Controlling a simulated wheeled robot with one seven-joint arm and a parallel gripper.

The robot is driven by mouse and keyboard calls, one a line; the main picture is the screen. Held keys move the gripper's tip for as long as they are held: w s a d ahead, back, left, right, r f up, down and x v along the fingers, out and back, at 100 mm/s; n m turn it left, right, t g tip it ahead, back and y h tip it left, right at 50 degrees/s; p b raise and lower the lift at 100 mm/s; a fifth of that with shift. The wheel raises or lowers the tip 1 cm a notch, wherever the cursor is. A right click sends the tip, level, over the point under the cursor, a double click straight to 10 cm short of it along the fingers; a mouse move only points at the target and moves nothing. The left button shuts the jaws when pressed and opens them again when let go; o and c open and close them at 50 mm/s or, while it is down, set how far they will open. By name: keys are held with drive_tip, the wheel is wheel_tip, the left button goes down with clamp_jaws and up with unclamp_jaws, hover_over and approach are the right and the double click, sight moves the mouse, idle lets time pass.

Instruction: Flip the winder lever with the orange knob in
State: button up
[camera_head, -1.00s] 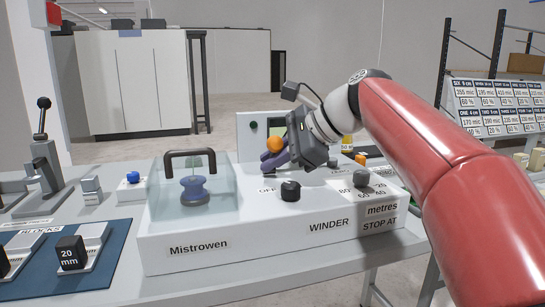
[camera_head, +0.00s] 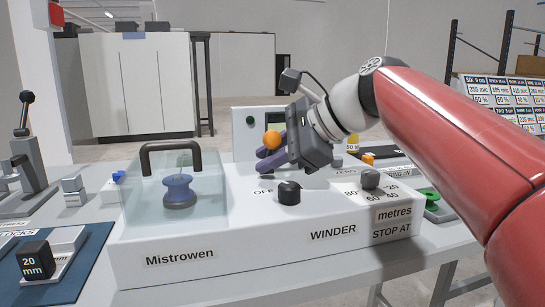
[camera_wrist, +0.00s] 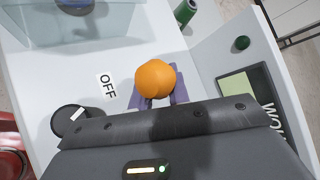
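The winder (camera_head: 225,247) is a white box with a clear cover and handle over a blue spool (camera_head: 178,190). The orange knob (camera_head: 272,141) shows at the purple fingers of my gripper (camera_head: 270,158), behind the black dial. In the wrist view the orange knob (camera_wrist: 156,79) sits at the fingertips, with a purple finger on either side of my gripper (camera_wrist: 158,98). The fingers stand apart by about the knob's width; whether they press on it is not clear. The lever's shaft is mostly hidden. The word OFF (camera_wrist: 107,87) is printed beside the knob.
A black dial (camera_head: 289,193) and a grey dial (camera_head: 370,179) stand on the winder's top. An upright panel (camera_head: 243,122) with a green button stands behind the knob. Blocks and a blue mat (camera_head: 75,275) lie at the left.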

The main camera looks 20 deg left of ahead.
drive_tip(key=shift+o, duration=1.1)
drive_tip(key=shift+s+a+r, duration=0.2)
drive_tip(key=shift+s+r, duration=0.05)
drive_tip(key=shift+s, duration=0.15)
drive_tip(key=shift+w+f, duration=0.1)
drive_tip(key=shift+d, duration=0.15)
drive_tip(key=p+v, duration=0.1)
drive_tip(key=v, duration=0.6)
drive_tip(key=shift+d+r, duration=0.25)
